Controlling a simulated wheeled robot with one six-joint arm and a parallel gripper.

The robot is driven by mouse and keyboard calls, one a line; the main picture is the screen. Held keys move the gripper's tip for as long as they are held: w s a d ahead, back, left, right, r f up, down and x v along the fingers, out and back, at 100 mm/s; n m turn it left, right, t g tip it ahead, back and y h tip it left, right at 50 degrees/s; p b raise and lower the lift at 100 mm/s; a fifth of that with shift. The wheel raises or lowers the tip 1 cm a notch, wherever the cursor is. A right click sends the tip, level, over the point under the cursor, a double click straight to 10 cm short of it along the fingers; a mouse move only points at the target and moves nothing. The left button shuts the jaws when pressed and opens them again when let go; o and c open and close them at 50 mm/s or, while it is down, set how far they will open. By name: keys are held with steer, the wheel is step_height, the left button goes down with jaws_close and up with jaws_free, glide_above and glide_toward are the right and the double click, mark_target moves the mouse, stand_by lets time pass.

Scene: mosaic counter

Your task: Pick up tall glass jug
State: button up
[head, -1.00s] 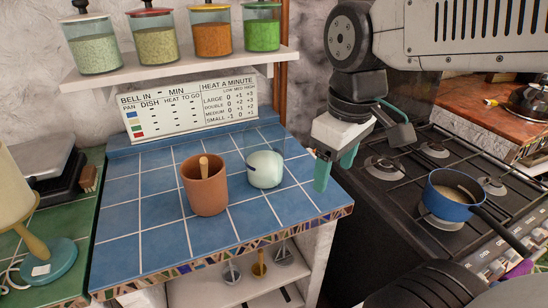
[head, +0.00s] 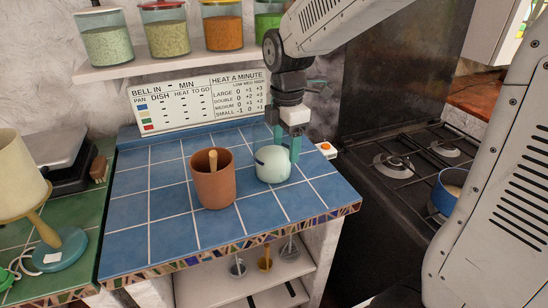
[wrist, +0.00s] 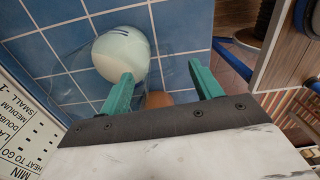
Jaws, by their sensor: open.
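A pale mint, rounded vessel with a dark mark (head: 273,166) stands on the blue tiled counter (head: 150,228). It also shows in the wrist view (wrist: 122,50), beyond the left finger. Faint clear curved edges (wrist: 178,68), like glass, show beside it in the wrist view; I cannot make out a whole tall glass jug in the head view. My gripper (head: 284,150) points down just behind and right of the pale vessel. Its green fingers (wrist: 162,76) are apart, with nothing clearly held between them.
A terracotta pot with a wooden handle (head: 214,188) stands left of the pale vessel. A shelf of jars (head: 180,60) hangs above the back. The stove with a blue pan (head: 447,190) is at the right. The counter's left part is free.

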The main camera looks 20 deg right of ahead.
step_height(320, 180, down, 4)
steer(key=shift+f, duration=0.1)
jaws_close()
steer(key=shift+r, duration=0.2)
steer(key=shift+r, duration=0.65)
step_height(320, 180, up, 2)
steer(key=s+d, duration=0.2)
steer(key=s, duration=0.5)
steer(key=s+d+r, duration=0.1)
steer(key=s+d, duration=0.2)
steer(key=s, duration=0.5)
steer(key=shift+d+r, duration=0.2)
steer(key=shift+d, duration=0.05)
